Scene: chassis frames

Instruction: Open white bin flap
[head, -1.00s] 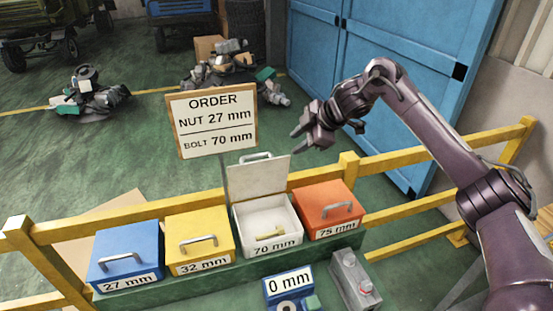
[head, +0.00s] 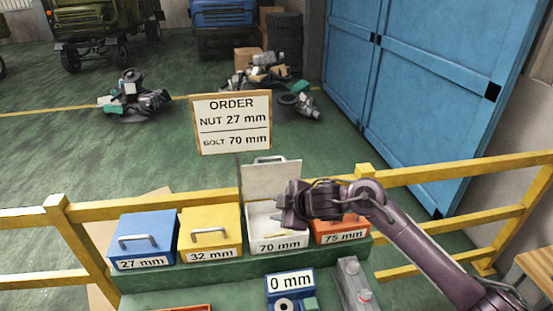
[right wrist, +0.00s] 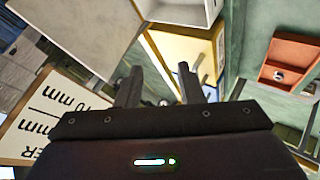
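The white bin (head: 287,241), labelled 70 mm, stands between the yellow bin (head: 212,232) and the orange bin (head: 340,228). Its white flap (head: 268,181) stands raised at the back, handle at the top. My right gripper (head: 287,207) is over the right part of the bin's opening and hides part of its inside. In the right wrist view its two fingers (right wrist: 160,86) are apart with nothing between them. The flap (right wrist: 75,32) fills the upper left there, and the fingers are close to the bin but not visibly holding it. My left gripper is out of view.
The order board (head: 232,123) stands behind the bins. A blue bin (head: 143,239) is at the left of the row. A yellow railing (head: 115,209) runs behind the bins. A display box reading 0 mm (head: 290,284) and a grey box (head: 352,284) are in front.

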